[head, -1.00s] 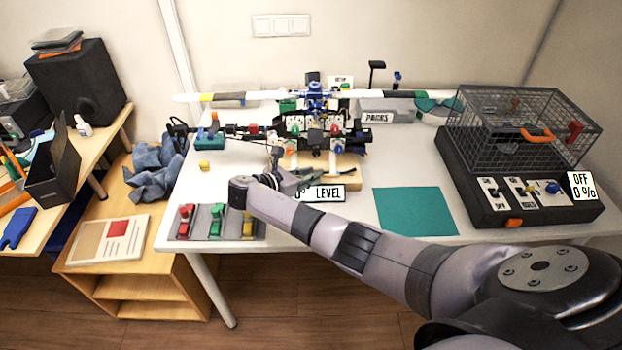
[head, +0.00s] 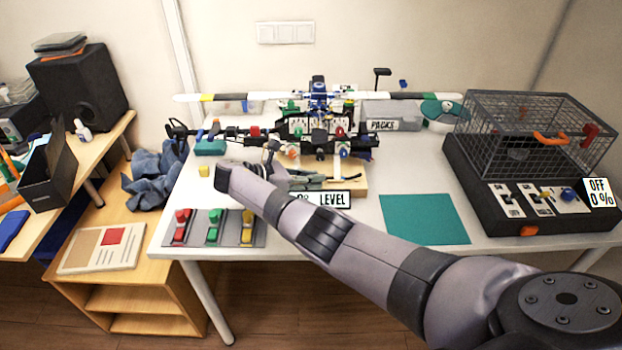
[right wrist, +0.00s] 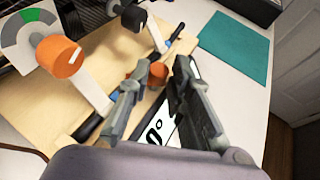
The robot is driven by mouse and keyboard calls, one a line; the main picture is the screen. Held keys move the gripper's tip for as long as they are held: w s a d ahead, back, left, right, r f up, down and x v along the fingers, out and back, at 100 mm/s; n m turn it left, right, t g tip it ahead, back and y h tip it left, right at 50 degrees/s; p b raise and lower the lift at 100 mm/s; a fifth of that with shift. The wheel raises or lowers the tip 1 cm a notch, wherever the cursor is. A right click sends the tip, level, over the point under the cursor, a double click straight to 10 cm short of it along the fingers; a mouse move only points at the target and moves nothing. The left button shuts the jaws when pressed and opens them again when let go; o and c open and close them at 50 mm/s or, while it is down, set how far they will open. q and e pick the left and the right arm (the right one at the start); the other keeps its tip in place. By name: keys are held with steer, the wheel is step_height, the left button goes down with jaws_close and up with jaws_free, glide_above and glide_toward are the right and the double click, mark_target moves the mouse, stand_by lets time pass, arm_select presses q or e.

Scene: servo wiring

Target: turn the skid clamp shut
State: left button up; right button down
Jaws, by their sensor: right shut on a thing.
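A model helicopter (head: 318,118) stands on a wooden board (head: 352,186) on the white table. In the right wrist view, orange round knobs and white arms sit along a dark rod on the board (right wrist: 50,108). I take the orange knob (right wrist: 138,73) beside the fingertips as the skid clamp's knob. A second orange knob (right wrist: 60,56) on a white arm is farther left. My right gripper (right wrist: 158,76) is shut on the clamp knob, its two grey fingers on either side; they partly hide it. In the head view my right gripper (head: 304,181) is low over the board. My left gripper is not in view.
A LEVEL sign (head: 325,199) stands at the board's front. A teal mat (head: 425,219) lies to the right, with a caged black box (head: 480,190) beyond it. A grey switch panel (head: 230,238) is at the front left. A PACKS box (head: 385,118) stands behind.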

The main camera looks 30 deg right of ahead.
steer(key=c, duration=1.5)
jaws_free()
steer(key=shift+w, duration=0.15)
steer(key=shift+r, duration=0.1)
steer(key=shift+v, duration=6)
steer(key=shift+c, duration=0.4)
